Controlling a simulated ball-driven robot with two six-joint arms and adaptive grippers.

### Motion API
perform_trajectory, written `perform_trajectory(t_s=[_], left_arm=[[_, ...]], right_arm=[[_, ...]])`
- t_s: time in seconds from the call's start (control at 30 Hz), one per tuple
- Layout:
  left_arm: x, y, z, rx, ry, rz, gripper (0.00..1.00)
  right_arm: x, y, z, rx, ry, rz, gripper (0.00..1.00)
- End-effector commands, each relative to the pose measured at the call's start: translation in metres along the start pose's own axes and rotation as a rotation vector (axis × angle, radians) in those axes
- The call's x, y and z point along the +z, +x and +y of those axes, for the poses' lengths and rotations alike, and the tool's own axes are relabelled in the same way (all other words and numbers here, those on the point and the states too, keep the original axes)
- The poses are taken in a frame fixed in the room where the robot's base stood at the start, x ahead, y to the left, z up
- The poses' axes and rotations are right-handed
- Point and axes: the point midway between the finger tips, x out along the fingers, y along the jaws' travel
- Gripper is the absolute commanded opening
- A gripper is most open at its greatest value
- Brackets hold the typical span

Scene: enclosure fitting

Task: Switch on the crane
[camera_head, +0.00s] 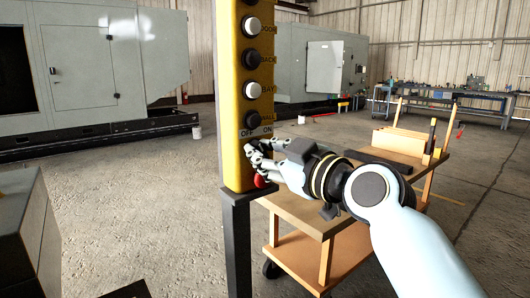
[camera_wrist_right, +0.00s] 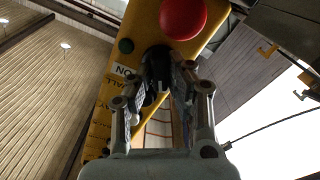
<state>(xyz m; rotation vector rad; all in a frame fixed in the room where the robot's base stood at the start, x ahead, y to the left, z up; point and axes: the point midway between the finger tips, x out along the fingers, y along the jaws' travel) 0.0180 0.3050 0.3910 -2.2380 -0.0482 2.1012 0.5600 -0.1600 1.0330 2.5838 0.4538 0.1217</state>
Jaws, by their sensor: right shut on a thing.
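A yellow control box (camera_head: 233,100) stands upright on a dark post. Its face has white and black buttons above an OFF/ON label (camera_head: 257,133). A red button (camera_head: 259,181) is at its bottom; it looks large in the right wrist view (camera_wrist_right: 183,17). My right gripper (camera_head: 255,152) is at the box face, just below the label and above the red button. In the right wrist view its fingers (camera_wrist_right: 162,75) are closed around a black switch knob (camera_wrist_right: 156,53) beside the ON label. The fingers hide much of the knob, so its turned position cannot be told. My left gripper is out of view.
A wooden cart (camera_head: 300,212) stands right behind the box, under my right arm. Grey machine enclosures (camera_head: 100,65) and a workbench (camera_head: 455,100) are farther back. Open concrete floor lies left.

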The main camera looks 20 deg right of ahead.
Motion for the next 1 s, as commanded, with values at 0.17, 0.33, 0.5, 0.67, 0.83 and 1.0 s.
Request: perform_trajectory(t_s=[0.17, 0.33, 0.5, 0.67, 0.83, 1.0], left_arm=[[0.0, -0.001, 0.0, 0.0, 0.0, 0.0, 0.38], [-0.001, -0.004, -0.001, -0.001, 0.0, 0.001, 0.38], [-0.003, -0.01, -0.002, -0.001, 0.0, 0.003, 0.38], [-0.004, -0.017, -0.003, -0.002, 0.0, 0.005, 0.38], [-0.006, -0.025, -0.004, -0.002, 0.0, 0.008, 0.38], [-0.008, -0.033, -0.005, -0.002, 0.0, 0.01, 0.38]], right_arm=[[0.0, 0.0, 0.0, -0.001, 0.01, -0.001, 0.0], [0.0, 0.0, 0.0, -0.002, 0.059, -0.001, 0.0], [-0.001, 0.0, 0.001, -0.002, 0.161, -0.002, 0.0], [-0.001, 0.0, 0.002, -0.002, 0.298, -0.002, 0.0], [-0.001, 0.0, 0.002, -0.001, 0.459, -0.001, 0.0], [-0.001, 0.0, 0.003, -0.001, 0.62, -0.002, 0.0]])
